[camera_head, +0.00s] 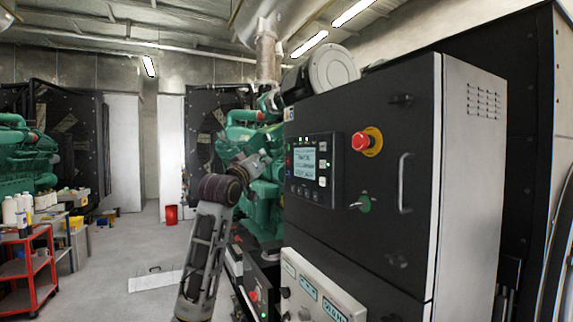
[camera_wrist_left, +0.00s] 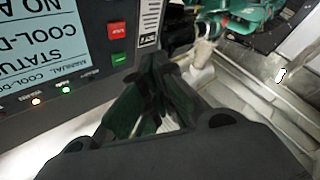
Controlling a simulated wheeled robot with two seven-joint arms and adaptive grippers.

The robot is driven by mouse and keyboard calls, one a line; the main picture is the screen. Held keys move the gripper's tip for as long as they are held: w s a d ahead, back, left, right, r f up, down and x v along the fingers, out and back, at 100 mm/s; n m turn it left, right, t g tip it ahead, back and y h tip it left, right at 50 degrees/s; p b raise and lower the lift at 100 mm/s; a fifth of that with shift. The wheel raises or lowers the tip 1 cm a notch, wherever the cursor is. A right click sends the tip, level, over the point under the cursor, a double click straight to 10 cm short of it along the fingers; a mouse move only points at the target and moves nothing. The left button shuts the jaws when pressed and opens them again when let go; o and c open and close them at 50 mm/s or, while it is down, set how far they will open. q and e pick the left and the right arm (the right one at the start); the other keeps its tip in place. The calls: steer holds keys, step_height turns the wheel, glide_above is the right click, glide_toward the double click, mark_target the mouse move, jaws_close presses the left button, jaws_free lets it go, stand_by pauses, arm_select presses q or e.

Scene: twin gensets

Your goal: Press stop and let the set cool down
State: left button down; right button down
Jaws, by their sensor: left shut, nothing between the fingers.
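The genset controller (camera_head: 313,170) is a dark panel with a lit screen on the front of the black cabinet. In the left wrist view its screen (camera_wrist_left: 40,40) appears upside down and reads "STATUS", "COOL-DOWN" and "MANUAL". A red button (camera_wrist_left: 117,28) and a green button (camera_wrist_left: 118,59) sit beside the screen. One amber lamp (camera_wrist_left: 36,102) and one green lamp (camera_wrist_left: 66,90) are lit. My left gripper (camera_head: 262,158) is shut and empty, left of the controller. In the wrist view its fingers (camera_wrist_left: 157,68) lie beside the buttons, apart from them. My right gripper is not in view.
A green engine (camera_head: 265,200) stands behind my arm. A red cart (camera_head: 28,265) with bottles stands left. The middle floor is mostly open.

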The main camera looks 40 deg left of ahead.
arm_select(q)
steer(key=shift+s+a, duration=0.4)
steer(key=shift+s, duration=0.45)
steer(key=shift+f, duration=0.1)
stand_by(0.5)
